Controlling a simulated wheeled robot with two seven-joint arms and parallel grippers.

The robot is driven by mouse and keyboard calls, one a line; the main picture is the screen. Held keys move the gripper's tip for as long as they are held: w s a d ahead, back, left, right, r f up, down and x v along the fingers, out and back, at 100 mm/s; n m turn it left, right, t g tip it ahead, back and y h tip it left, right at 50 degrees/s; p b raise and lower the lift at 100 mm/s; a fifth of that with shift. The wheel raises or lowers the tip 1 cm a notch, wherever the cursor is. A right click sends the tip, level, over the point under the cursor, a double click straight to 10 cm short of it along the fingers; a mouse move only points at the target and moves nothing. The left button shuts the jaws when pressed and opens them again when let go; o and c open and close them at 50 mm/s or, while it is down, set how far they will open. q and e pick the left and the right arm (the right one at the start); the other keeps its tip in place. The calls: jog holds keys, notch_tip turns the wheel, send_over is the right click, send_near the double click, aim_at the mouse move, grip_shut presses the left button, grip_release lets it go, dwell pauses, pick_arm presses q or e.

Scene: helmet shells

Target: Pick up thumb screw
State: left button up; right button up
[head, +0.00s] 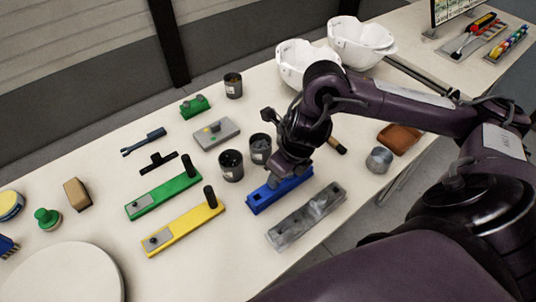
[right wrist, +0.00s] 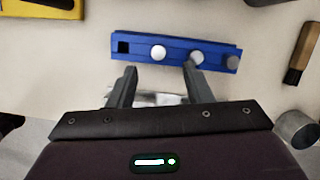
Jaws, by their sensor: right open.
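The blue block (head: 263,197) lies on the table below my right gripper (head: 279,177). In the head view the gripper and wrist hide part of the block. My left gripper is not in view.
A grey metallic block (head: 290,229) lies just right of the blue one. Yellow (head: 187,228) and green (head: 160,196) blocks with dark posts lie left. Dark cups (head: 231,172) stand behind. A brush (right wrist: 301,55) and metal cylinder (head: 379,160) are to the right.

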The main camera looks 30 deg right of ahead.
aim_at(274, 187)
jog(key=x, duration=0.3)
jog(key=shift+s+a, duration=0.1)
jog(key=shift+s, duration=0.1)
jog(key=x, duration=0.2)
jog(key=shift+w+a+f, duration=0.1)
jog(key=shift+w+f, duration=0.3)
jog(key=shift+f, duration=0.2)
jog(key=c, duration=0.5)
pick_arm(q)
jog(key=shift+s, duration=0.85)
pick_arm(e)
grip_shut()
